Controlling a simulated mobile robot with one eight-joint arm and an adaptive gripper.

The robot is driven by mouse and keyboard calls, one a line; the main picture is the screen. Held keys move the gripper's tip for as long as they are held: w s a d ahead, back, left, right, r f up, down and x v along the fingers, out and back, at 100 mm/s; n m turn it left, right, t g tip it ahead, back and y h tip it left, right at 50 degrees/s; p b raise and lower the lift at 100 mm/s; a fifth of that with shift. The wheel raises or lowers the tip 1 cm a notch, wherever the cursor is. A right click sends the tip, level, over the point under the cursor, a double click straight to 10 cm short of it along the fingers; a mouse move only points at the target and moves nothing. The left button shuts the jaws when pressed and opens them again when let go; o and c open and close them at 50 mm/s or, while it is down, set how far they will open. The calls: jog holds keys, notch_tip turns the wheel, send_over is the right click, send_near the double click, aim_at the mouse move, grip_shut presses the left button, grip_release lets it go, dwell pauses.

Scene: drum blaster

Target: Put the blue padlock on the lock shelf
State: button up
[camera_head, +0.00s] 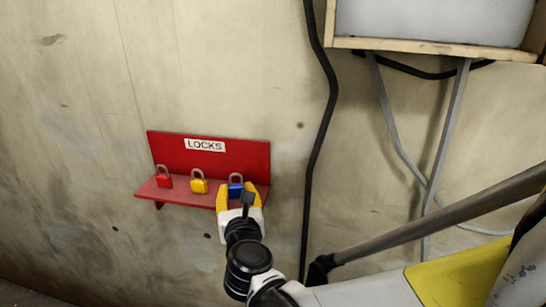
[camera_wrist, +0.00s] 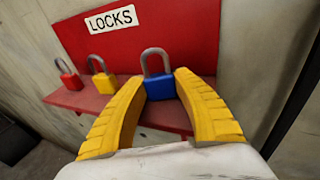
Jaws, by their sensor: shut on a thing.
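The blue padlock (camera_head: 236,190) is at the right end of the red lock shelf (camera_head: 180,197), upright with its grey shackle on top. In the wrist view the blue padlock (camera_wrist: 159,86) sits between the yellow fingertips of my gripper (camera_wrist: 157,84). My gripper (camera_head: 237,196) is shut on its blue body, over the shelf's front part. The fingers and wrist hide part of the padlock's underside in the head view, so I cannot tell whether it touches the shelf board. The shelf's back panel carries a "LOCKS" label.
A red padlock (camera_head: 164,178) and a yellow padlock (camera_head: 198,182) stand on the shelf to the left. A black cable (camera_head: 322,130) runs down the wall right of the shelf. A wood-framed box (camera_head: 435,45) is at the upper right.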

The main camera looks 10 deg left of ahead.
jog(key=shift+r, duration=0.1)
jog(key=o, duration=1)
